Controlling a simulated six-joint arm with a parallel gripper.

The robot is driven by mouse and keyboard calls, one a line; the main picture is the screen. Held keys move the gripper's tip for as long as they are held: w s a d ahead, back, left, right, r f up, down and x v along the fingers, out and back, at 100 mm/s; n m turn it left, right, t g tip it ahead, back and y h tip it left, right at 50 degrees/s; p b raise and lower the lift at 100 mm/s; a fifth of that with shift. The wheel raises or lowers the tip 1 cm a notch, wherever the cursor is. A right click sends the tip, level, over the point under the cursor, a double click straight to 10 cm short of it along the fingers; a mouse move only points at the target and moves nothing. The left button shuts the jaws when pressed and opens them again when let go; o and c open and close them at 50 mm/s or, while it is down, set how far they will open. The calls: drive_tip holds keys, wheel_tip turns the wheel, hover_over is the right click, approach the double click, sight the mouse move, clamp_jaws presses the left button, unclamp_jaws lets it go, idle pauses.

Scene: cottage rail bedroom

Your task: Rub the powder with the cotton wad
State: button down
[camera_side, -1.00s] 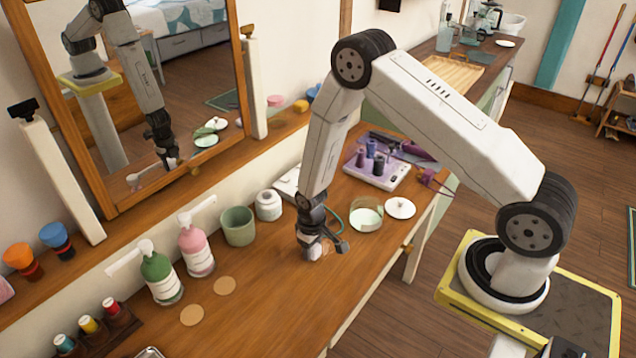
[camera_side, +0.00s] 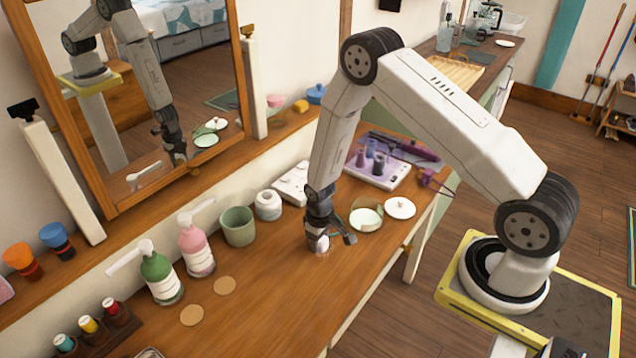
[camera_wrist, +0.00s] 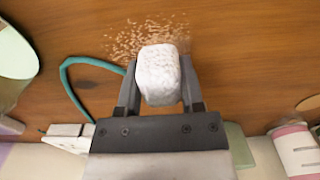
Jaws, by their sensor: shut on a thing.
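My gripper (camera_side: 322,240) is shut on a white cotton wad (camera_wrist: 158,76), low over the wooden table in the side view. In the wrist view my gripper (camera_wrist: 158,85) has one finger on each side of the wad. Light-brown powder (camera_wrist: 130,38) lies scattered on the wood just beyond the wad and to both sides of it. The wad hides part of the powder. The wad (camera_side: 322,246) also shows in the side view at or near the tabletop; I cannot tell whether it touches.
A jar with pale contents (camera_side: 366,219) and a white lid (camera_side: 400,208) stand right of my gripper. A green cup (camera_side: 238,226), a white roll (camera_side: 268,205) and pump bottles (camera_side: 196,248) stand to the left. The front middle of the table (camera_side: 270,300) is clear.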

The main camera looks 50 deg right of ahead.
sight(331, 243)
drive_tip(key=shift+d, duration=1.25)
drive_tip(key=shift+d+r, duration=0.1)
drive_tip(key=shift+d, duration=0.65)
drive_tip(key=shift+d+f, duration=0.2)
drive_tip(key=shift+d, duration=0.2)
drive_tip(key=shift+s+r, duration=0.15)
drive_tip(key=shift+s, duration=0.5)
drive_tip(key=shift+s+a, duration=0.1)
drive_tip(key=shift+a, duration=5.35)
drive_tip(key=shift+d, duration=4.6)
drive_tip(key=shift+d+r, duration=0.1)
drive_tip(key=shift+d, duration=0.85)
wheel_tip(331, 243, up, 8)
